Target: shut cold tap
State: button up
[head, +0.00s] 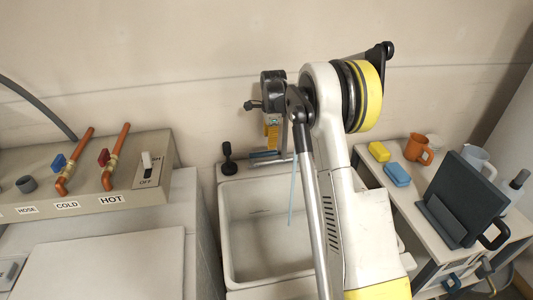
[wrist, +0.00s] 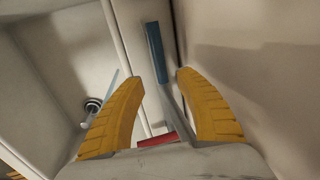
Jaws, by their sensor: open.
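The sink tap's blue cold lever (wrist: 155,53) shows in the wrist view between and just beyond my fingertips, apart from both. A blue piece of it also shows in the head view (head: 263,154), just below my gripper (head: 272,131). In the wrist view my gripper (wrist: 162,76) is open and empty, one yellow finger on each side. The red lever (wrist: 157,139) lies close to the gripper's palm. A thin pale-blue stream of water (head: 292,190) falls into the sink (head: 262,213). My arm hides part of the tap.
At left, a panel has two copper pipes with a blue handle (head: 59,162) over COLD and a red handle (head: 103,157) over HOT. A black knob (head: 228,158) stands at the sink's back left corner. At right, a white table (head: 394,200) holds mugs, sponges and a dark board.

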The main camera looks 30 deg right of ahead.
aim_at(269, 152)
jog(key=f, duration=0.2)
jog(key=w+f+b, duration=0.1)
jog(key=f, duration=0.2)
jog(key=f+b, duration=0.1)
jog(key=f, duration=0.1)
jog(key=shift+w+d+f, duration=0.2)
jog(key=shift+w+f, duration=0.1)
jog(key=shift+f, duration=0.1)
grip_shut()
